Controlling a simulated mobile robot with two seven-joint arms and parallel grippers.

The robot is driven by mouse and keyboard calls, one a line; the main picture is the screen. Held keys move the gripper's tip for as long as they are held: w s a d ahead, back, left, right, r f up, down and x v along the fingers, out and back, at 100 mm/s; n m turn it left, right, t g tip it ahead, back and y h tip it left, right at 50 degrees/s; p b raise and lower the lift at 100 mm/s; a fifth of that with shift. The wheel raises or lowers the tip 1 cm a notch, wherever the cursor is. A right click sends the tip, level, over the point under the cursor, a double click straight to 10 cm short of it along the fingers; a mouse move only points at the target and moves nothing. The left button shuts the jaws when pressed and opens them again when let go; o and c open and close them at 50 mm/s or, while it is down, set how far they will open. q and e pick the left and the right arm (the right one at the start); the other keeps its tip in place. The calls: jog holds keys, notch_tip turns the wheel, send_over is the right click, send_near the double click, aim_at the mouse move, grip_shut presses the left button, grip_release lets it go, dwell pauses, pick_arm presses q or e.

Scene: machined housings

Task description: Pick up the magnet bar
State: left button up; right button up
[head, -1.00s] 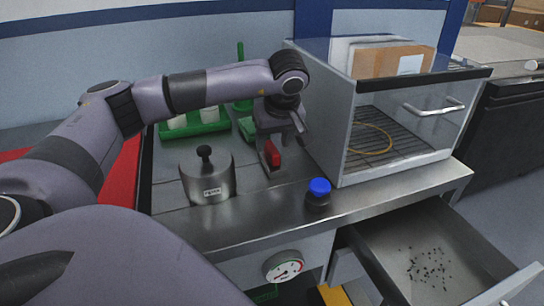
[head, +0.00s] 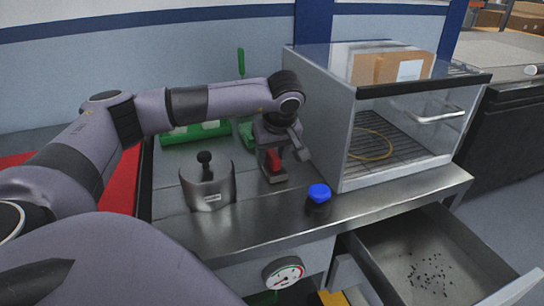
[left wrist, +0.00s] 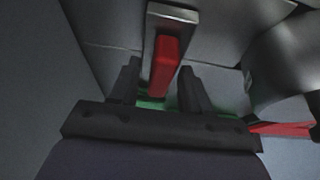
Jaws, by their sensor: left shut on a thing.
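The magnet bar is a flat grey metal bar with a red grip (head: 273,161). It stands on the steel worktop, between the metal canister and the glass-fronted cabinet. My left gripper (head: 279,155) reaches down over it from above, its fingers on either side of the red grip, and is shut on it. In the left wrist view the red grip (left wrist: 165,66) shows between the two dark fingers (left wrist: 160,88), with the grey bar beyond it. The bar appears to be at worktop level; I cannot tell whether it touches. My right gripper is not in view.
A metal canister with a black knob (head: 208,190) stands left of the bar. A blue-capped jar (head: 319,193) is near the front edge. The cabinet (head: 350,120) bounds the right. An open drawer (head: 400,240) holds dark bits. Green trays (head: 190,134) lie behind.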

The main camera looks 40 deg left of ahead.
aim_at(272, 152)
pick_arm(q)
notch_tip(272, 152, up, 20)
jog(key=p, duration=0.1)
jog(key=shift+p, duration=0.35)
jog(key=shift+f, duration=0.1)
jog(key=o, duration=0.5)
jog(key=shift+c, duration=0.9)
